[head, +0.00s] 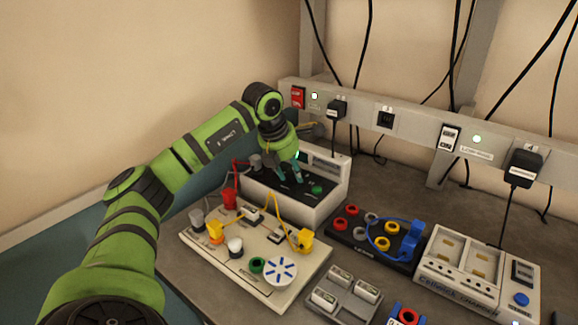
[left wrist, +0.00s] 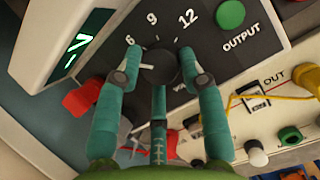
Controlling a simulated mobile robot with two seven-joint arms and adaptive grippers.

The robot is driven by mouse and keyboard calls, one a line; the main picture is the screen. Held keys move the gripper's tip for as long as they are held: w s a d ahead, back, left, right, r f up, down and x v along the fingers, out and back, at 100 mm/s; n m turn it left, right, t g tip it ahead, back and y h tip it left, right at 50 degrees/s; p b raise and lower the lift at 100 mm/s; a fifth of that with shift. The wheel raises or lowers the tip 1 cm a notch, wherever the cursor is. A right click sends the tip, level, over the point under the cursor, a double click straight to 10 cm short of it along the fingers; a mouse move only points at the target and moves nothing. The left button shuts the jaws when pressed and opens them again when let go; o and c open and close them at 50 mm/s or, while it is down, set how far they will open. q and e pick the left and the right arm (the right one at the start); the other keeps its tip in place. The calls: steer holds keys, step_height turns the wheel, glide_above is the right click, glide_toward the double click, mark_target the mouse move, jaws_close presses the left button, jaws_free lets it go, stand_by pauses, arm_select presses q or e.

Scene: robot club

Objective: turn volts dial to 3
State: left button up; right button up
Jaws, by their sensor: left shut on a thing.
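The power supply (head: 323,200), a pale box with a black front panel, stands at the back of the bench. In the left wrist view, its volts dial (left wrist: 161,68) is a round black knob with a pale pointer mark at its left side. The numbers 6, 9 and 12 show above it; lower numbers are hidden behind my finger. A lit green digit, looking like a 7, shows on the display (left wrist: 78,54). My left gripper (head: 289,176) is shut on the dial, one finger at each side (left wrist: 160,54). My right gripper is not in view.
A green output button (left wrist: 230,15) sits beside the dial. A circuit board with wires (head: 205,258) stands in front of the supply. A black lead board (head: 345,240) and a charger (head: 450,290) are to the right. A socket rail (head: 365,117) runs behind.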

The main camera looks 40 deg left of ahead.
arm_select(q)
steer(key=n, duration=0.1)
steer(key=n+y, duration=0.1)
steer(key=n+p, duration=0.1)
steer(key=shift+w+d+r+n, duration=0.2)
steer(key=shift+d+n, duration=0.1)
steer(key=shift+n+y, duration=0.4)
steer(key=shift+n, duration=0.2)
steer(key=shift+r, duration=0.1)
steer(key=o, duration=1.1)
steer(key=shift+w, duration=0.1)
steer(key=shift+w+f, duration=0.15)
steer(key=shift+f, duration=0.05)
steer(key=shift+s+r, duration=0.3)
steer(key=shift+r, duration=0.1)
steer(key=v, duration=1.1)
steer(key=shift+w+d+r, duration=0.15)
steer(key=shift+w+d, duration=0.05)
steer(key=shift+w, duration=0.1)
